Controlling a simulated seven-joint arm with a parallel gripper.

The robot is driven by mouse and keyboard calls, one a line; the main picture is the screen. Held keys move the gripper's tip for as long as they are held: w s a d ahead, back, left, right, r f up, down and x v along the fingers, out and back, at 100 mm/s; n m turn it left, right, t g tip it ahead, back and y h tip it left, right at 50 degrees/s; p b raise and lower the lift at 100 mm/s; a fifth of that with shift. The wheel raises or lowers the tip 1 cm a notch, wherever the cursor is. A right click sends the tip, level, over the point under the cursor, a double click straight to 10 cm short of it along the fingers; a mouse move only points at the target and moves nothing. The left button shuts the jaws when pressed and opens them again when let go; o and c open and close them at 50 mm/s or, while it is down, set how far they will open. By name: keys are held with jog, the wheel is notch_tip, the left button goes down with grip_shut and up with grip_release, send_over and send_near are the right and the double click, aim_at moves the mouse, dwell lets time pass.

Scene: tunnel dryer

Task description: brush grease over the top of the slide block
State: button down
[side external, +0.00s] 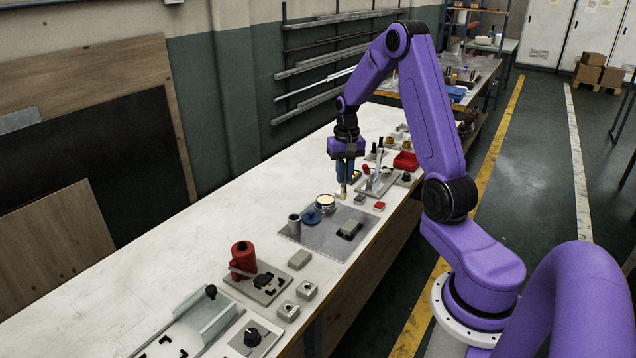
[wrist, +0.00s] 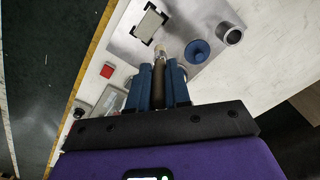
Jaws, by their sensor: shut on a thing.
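My gripper (side external: 344,180) is shut on a brush and points down at the far edge of a grey mat (side external: 318,248). The brush (side external: 341,193) shows pale bristles below the blue fingers; in the wrist view its brush tip (wrist: 160,52) extends past my gripper (wrist: 158,74). The slide block (side external: 349,228) is a grey block with black corner holders, on the mat; it also shows in the wrist view (wrist: 150,25). The bristles are apart from it. A round tin (side external: 326,204) with a cream-coloured top stands beside the brush. I cannot tell whether the bristles carry grease.
A blue lid-like disc (side external: 311,217) and a grey cup (side external: 294,225) stand on the mat's left. The bench's left side is clear.

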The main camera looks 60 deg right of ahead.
jog(key=s+d+m, duration=0.2)
jog(key=d, duration=0.3)
jog(key=f, duration=0.3)
jog(key=a+f, duration=0.1)
jog(key=f, duration=0.4)
jog(key=shift+s+a+f, duration=0.1)
jog(key=shift+a+f, duration=0.1)
jog(key=shift+f, duration=0.2)
jog(key=shift+a, duration=3.6)
jog(key=shift+d, duration=4.15)
jog(key=shift+a, duration=3.95)
jog(key=shift+d, duration=3.95)
notch_tip(320, 180, up, 8)
jog(key=shift+s, duration=0.3)
